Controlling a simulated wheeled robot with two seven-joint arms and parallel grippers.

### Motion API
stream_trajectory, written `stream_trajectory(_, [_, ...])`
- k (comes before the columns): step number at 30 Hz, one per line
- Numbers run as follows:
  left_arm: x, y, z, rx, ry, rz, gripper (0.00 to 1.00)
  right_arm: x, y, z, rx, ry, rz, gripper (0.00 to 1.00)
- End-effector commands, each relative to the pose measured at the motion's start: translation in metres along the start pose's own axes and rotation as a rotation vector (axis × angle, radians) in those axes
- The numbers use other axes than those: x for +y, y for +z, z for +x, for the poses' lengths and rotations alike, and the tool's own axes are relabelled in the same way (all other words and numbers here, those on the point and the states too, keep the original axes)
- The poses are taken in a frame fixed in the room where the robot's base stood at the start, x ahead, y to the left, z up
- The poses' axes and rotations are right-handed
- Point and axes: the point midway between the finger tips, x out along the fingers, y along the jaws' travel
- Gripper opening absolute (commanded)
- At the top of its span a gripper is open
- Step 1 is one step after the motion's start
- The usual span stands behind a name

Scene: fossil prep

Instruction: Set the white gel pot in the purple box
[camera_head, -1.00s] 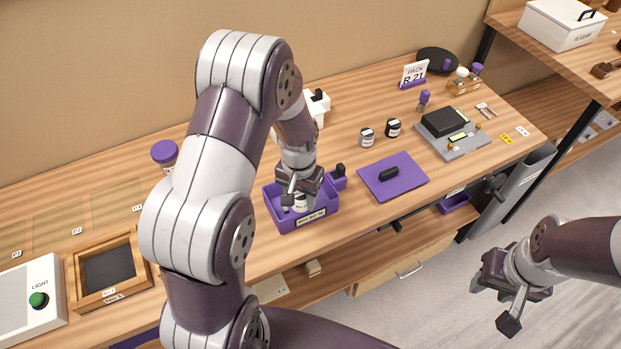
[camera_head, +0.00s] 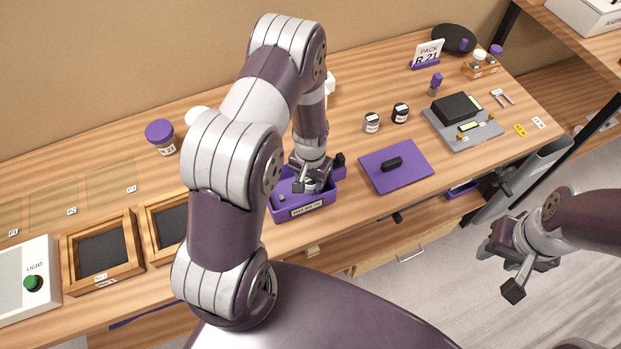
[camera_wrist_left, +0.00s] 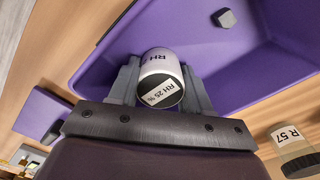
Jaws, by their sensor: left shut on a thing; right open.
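My left gripper (camera_head: 314,187) is over the purple box (camera_head: 306,210) near the table's front edge. In the left wrist view it is shut on the white gel pot (camera_wrist_left: 162,78), a small white cylinder with a dark end and an "RH 25 %" label. The pot lies between the fingers against the purple interior of the box (camera_wrist_left: 130,50); whether it touches the floor cannot be told. A small dark cube (camera_wrist_left: 224,18) is in the box. My right gripper (camera_head: 517,262) is open and empty, off the table at the right.
Wooden framed trays (camera_head: 72,270) are at left. A jar labelled R 57 (camera_wrist_left: 297,150) shows in the wrist view.

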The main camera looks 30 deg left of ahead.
Motion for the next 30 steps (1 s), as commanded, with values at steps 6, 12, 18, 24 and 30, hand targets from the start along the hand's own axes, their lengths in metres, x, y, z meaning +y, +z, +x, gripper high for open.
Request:
stream_trajectory(6, [0.0,0.0,0.005,0.0,0.0,0.0,0.18,0.0,0.001,0.004,0.0,0.0,0.0,0.43])
stream_trajectory(12, [0.0,0.0,0.003,0.0,0.0,0.0,0.74,0.0,0.0,0.003,0.0,0.0,0.0,0.43])
stream_trajectory(18, [0.0,0.0,0.0,0.0,0.0,0.0,0.74,0.0,0.0,0.0,0.0,0.0,0.0,0.43])
stream_trajectory(24, [0.0,-0.001,-0.024,0.003,0.0,0.0,0.74,0.0,0.001,0.003,0.0,0.0,0.0,0.43])
stream_trajectory(30, [0.0,-0.001,-0.07,0.006,-0.001,0.0,0.74,0.0,0.001,0.008,0.0,0.0,0.0,0.43])
